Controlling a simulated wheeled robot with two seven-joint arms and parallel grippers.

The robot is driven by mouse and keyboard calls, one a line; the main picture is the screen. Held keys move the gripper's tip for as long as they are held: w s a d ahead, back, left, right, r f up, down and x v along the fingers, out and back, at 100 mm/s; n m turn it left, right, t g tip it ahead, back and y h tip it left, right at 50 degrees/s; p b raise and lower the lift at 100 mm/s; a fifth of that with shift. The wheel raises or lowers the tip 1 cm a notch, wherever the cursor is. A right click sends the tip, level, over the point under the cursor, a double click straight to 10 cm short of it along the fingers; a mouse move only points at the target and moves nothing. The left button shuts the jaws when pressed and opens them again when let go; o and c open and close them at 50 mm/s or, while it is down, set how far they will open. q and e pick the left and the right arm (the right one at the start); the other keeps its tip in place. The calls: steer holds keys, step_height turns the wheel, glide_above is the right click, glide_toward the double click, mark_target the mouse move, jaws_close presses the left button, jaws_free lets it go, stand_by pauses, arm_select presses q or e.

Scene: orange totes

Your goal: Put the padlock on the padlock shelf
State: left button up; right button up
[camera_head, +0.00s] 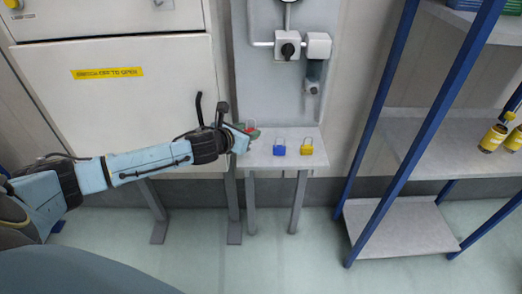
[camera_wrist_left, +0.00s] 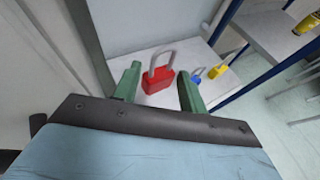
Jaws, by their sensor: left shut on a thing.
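My left gripper (camera_head: 250,132) reaches in from the left to the left end of the small grey padlock shelf (camera_head: 262,160). In the left wrist view its green fingers (camera_wrist_left: 160,88) are on either side of a red padlock (camera_wrist_left: 158,82), and it is shut on this padlock. The padlock's metal shackle points up, away from the wrist. In the head view only a little red of it shows by the fingertips; I cannot tell whether it touches the shelf. A blue padlock (camera_head: 279,149) and a yellow padlock (camera_head: 306,148) stand on the shelf to the right. My right gripper is not in view.
A grey panel with a switch box (camera_head: 287,46) rises behind the shelf. A white cabinet (camera_head: 130,100) with a yellow label stands left. A blue-post rack (camera_head: 400,228) with yellow bottles (camera_head: 492,138) stands right. Bare shelf surface lies left of the blue padlock.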

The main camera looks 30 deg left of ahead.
arm_select(q)
step_height(320, 180, down, 3)
steer(key=shift+w+r+b, duration=0.1)
steer(key=shift+b, duration=0.2)
steer(key=shift+f, duration=0.3)
step_height(320, 180, down, 3)
steer(key=shift+f+b, duration=0.1)
steer(key=shift+b, duration=0.55)
steer(key=shift+f, duration=0.2)
steer(key=o, duration=1)
steer(key=shift+r, duration=0.15)
steer(key=shift+s, duration=0.4)
steer(key=p+v, duration=0.2)
steer(key=v, duration=0.9)
steer(key=shift+r, duration=0.15)
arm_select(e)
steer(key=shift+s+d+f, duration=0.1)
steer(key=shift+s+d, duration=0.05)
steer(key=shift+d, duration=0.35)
